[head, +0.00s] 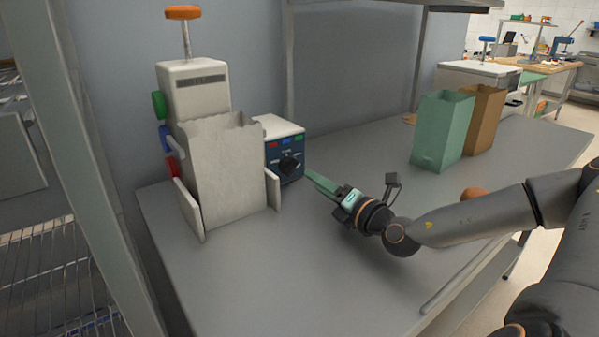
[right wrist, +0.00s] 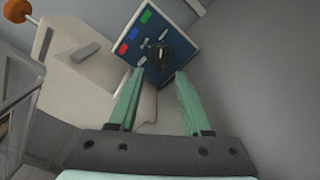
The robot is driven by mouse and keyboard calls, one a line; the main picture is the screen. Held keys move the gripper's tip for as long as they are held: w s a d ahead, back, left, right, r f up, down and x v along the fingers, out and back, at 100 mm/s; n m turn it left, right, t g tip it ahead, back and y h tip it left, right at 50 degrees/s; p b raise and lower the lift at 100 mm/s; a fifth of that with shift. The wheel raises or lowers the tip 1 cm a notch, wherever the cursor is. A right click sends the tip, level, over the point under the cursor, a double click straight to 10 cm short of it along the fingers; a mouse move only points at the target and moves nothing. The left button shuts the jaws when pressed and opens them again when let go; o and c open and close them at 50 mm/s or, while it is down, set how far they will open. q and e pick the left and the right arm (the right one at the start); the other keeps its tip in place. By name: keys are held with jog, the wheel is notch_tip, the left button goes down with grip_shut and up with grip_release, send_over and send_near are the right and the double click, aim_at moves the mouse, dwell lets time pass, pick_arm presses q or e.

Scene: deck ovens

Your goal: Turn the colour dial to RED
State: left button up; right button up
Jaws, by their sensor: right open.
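The colour dial (head: 290,165) is a black knob on the blue front panel of a small white-topped box (head: 277,125). Red, blue and green marks sit in a row above it. In the right wrist view the dial (right wrist: 160,56) lies just beyond and between the fingertips, and the panel (right wrist: 185,45) appears tilted. I cannot read which mark the dial points to. My right gripper (head: 312,178) has green fingers and faces the panel from the right. In the right wrist view its fingers (right wrist: 159,72) are apart with nothing between them. My left gripper is not in view.
A pale machine (head: 193,90) with an orange-topped handle, coloured side knobs and a white paper bag (head: 228,170) stands left of the box. Green (head: 442,130) and brown (head: 485,118) bags stand at the back right. The grey table (head: 300,270) is clear in front.

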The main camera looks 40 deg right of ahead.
aim_at(296, 168)
jog(key=w, duration=0.4)
jog(key=w+p, duration=0.1)
jog(key=w, duration=0.1)
jog(key=shift+d+r, duration=0.1)
jog(key=shift+d, duration=0.25)
jog(key=shift+w, duration=0.7)
grip_shut()
